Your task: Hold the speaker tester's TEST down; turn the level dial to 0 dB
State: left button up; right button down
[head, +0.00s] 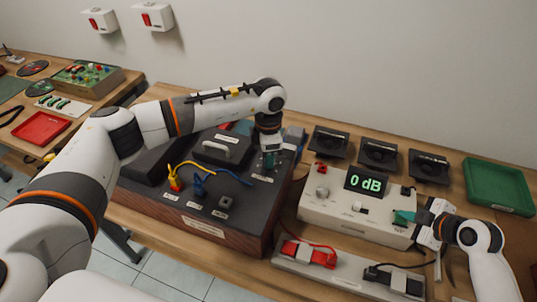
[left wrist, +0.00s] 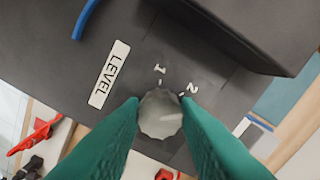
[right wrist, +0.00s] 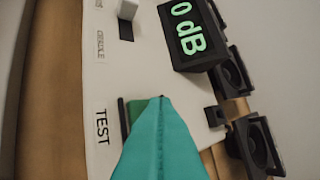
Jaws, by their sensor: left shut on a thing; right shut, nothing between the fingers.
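The white speaker tester (head: 330,207) stands right of the dark hi-fi unit (head: 200,195). Its display (head: 366,184) reads 0 dB in green, also in the right wrist view (right wrist: 188,28). My left gripper (head: 268,160) is shut on the grey level dial (left wrist: 160,116), beside the LEVEL label (left wrist: 109,74) and marks 1 and 2. My right gripper (head: 402,216) is shut and empty, its tips at the green TEST button (right wrist: 137,108) beside the TEST label (right wrist: 101,126). The tips cover much of the button; I cannot tell how far it is pressed.
Yellow and blue cables (head: 203,172) run across the unit's top. A grey strip with red and black clips (head: 320,256) lies in front of the tester. Several black speakers (head: 378,154) stand behind it. A green tray (head: 498,186) is at the right.

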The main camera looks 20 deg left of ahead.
pick_arm(q)
jog(key=shift+m, duration=0.8)
jog(key=shift+w, duration=0.1)
jog(key=o, duration=1)
jog(key=shift+r, duration=0.1)
notch_tip(320, 180, up, 12)
jog(key=shift+f, duration=0.1)
